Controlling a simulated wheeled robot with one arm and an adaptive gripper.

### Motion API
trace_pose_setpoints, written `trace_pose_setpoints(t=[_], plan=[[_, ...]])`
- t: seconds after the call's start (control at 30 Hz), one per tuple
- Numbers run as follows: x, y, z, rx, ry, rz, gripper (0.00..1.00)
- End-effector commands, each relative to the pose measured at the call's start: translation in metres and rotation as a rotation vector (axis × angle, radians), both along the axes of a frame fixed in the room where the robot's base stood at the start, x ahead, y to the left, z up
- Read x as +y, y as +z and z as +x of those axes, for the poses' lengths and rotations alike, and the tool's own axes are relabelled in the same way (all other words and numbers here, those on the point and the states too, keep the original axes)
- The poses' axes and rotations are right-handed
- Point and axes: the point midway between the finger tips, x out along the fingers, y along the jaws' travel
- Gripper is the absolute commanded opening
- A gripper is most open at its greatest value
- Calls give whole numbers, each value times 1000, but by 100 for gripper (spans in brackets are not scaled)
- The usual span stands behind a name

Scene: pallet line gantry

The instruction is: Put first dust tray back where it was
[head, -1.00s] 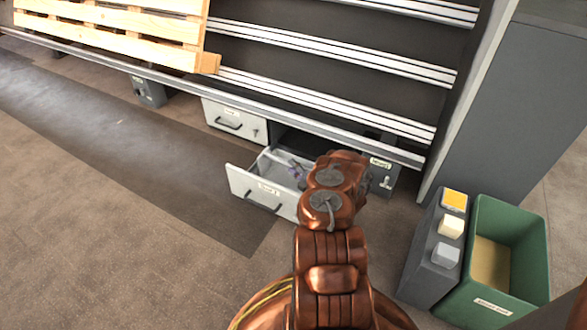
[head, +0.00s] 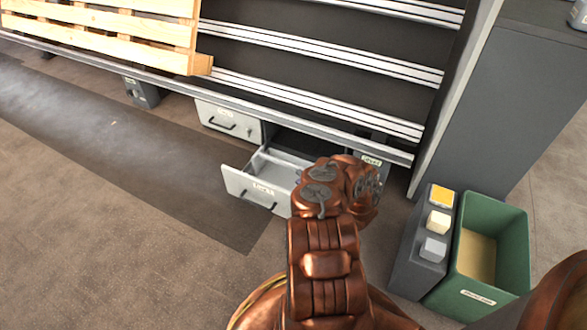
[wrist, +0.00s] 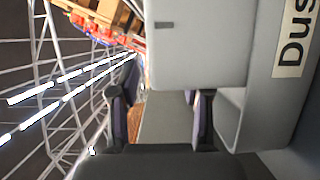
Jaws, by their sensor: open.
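The first dust tray (head: 250,187) is a pale grey drawer with a dark handle and a label on its front. In the head view it stands pulled out, low under the frame, and its right part is hidden behind my arm. In the wrist view a pale grey box wall (wrist: 200,45) fills the upper middle, beside a large label (wrist: 293,40) reading "Dus". My gripper (wrist: 158,108) is open, its two dark fingers apart, close to the pale wall with nothing visibly held. In the head view the fingers are mostly hidden behind my wrist.
A second pale drawer (head: 228,122) sits shut, left of the open one. A wooden pallet (head: 130,30) lies on the rack above. A grey button box (head: 420,250) and a green bin (head: 510,245) stand at the right. The floor left of the tray is clear.

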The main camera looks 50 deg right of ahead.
Motion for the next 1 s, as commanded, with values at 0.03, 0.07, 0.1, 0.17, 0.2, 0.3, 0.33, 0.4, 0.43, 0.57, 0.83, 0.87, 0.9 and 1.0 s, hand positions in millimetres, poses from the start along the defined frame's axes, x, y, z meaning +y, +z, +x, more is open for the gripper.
trace_pose_setpoints(t=[0.03,0.07,0.1,0.17,0.2,0.3,0.33,0.4,0.43,0.57,0.83,0.87,0.9,1.0], plan=[[1,3,-8,4,-1,0,48],[1,2,-12,4,-2,0,48],[1,2,-16,4,-2,0,48],[2,2,-21,3,-1,0,48],[2,1,-23,3,0,0,48],[2,1,-29,2,-1,-1,48],[2,1,-30,2,-1,-1,48],[2,0,-31,2,-1,-1,48],[2,0,-32,1,-1,-1,48],[2,0,-32,1,-1,-1,48],[2,0,-32,1,-1,-1,48],[2,0,-32,1,-1,-1,48],[2,0,-32,1,-1,-1,48],[2,1,-32,1,-1,-1,48]])
